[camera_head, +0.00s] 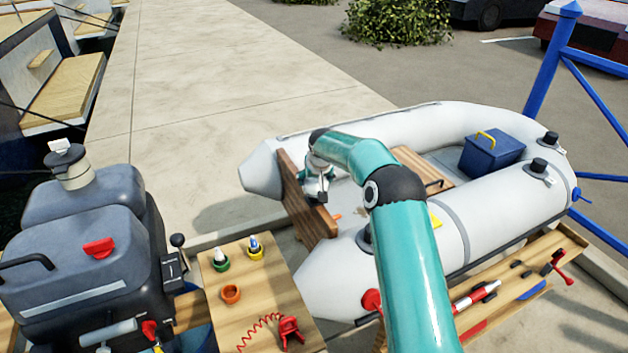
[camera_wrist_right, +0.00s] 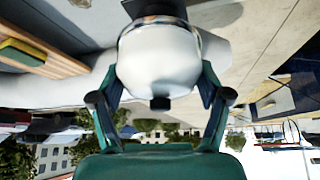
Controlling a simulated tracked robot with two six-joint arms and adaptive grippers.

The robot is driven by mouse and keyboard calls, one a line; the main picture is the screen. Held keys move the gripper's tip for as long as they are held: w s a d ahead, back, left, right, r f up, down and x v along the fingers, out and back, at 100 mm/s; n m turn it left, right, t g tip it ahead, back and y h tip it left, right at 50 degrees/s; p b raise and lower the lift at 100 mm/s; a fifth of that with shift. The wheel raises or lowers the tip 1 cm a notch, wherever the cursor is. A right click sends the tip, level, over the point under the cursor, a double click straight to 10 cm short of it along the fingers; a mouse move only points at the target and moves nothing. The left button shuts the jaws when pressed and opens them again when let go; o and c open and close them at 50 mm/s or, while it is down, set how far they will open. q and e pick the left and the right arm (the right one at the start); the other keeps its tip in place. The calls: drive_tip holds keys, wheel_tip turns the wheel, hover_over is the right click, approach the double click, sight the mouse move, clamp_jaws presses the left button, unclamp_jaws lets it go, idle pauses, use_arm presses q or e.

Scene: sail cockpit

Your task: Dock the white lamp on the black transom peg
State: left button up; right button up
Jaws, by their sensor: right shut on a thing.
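My right gripper (camera_head: 318,181) hangs over the brown wooden transom (camera_head: 306,200) of the grey dinghy. In the right wrist view my right gripper (camera_wrist_right: 160,100) is shut on the white lamp (camera_wrist_right: 158,60), a rounded white body with a small black nub between the two fingers. In the head view the lamp is small and mostly hidden by the wrist. I cannot pick out the black transom peg for sure, and I cannot tell whether the lamp touches it. My left gripper is not in view.
A wooden board (camera_head: 215,300) with small coloured fittings lies in front. Dark grey outboard motors (camera_head: 75,250) stand at left. The dinghy (camera_head: 460,120) holds a blue box (camera_head: 492,153). Another wooden shelf (camera_head: 560,250) with tools is at right. The concrete dock (camera_head: 200,80) behind is clear.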

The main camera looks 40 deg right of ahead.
drive_tip(key=shift+f+b, duration=0.5)
drive_tip(key=shift+f, duration=0.1)
drive_tip(key=o, duration=1)
drive_tip(key=shift+c, duration=0.2)
drive_tip(key=shift+r, duration=0.1)
drive_tip(key=v, duration=1.1)
